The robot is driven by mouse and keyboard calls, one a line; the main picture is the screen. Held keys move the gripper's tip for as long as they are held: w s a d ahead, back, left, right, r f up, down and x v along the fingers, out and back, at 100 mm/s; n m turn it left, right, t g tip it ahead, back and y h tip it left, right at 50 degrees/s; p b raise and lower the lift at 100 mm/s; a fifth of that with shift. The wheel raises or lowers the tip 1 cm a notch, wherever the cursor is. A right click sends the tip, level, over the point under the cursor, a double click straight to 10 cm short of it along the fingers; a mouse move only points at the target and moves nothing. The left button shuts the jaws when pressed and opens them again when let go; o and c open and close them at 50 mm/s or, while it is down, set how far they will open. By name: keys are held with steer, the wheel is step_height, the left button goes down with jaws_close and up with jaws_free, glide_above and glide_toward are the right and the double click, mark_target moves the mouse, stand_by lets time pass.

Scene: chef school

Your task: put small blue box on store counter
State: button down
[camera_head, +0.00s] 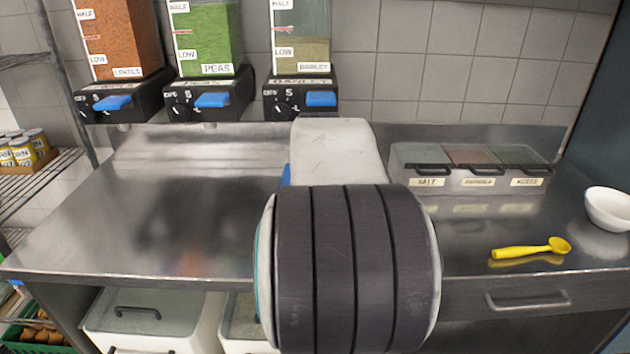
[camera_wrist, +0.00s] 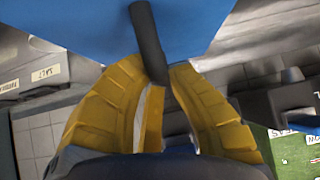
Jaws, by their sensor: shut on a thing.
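A blue surface, which I take to be the small blue box (camera_wrist: 85,25), fills the top of the wrist view. A dark bar (camera_wrist: 147,40), apparently its handle, runs down from it between the yellow fingers of my gripper (camera_wrist: 160,75). My gripper is shut on this bar. In the head view only a thin blue edge (camera_head: 285,176) shows left of my arm, which hides the gripper and most of the box. The steel counter (camera_head: 190,225) lies behind and around my arm. I cannot tell whether the box touches it.
The counter's left half is clear. On the right stand a labelled condiment holder (camera_head: 470,178), a yellow scoop (camera_head: 520,251) and a white bowl (camera_head: 610,208). Several dispensers, including one of peas (camera_head: 210,45), hang over the back edge. A wire shelf (camera_head: 40,185) stands at left.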

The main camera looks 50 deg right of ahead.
steer(key=shift+f, duration=0.75)
steer(key=c, duration=1.7)
jaws_free()
steer(key=shift+f, duration=0.2)
steer(key=o, duration=0.4)
steer(key=shift+r, duration=0.1)
steer(key=shift+r, duration=0.1)
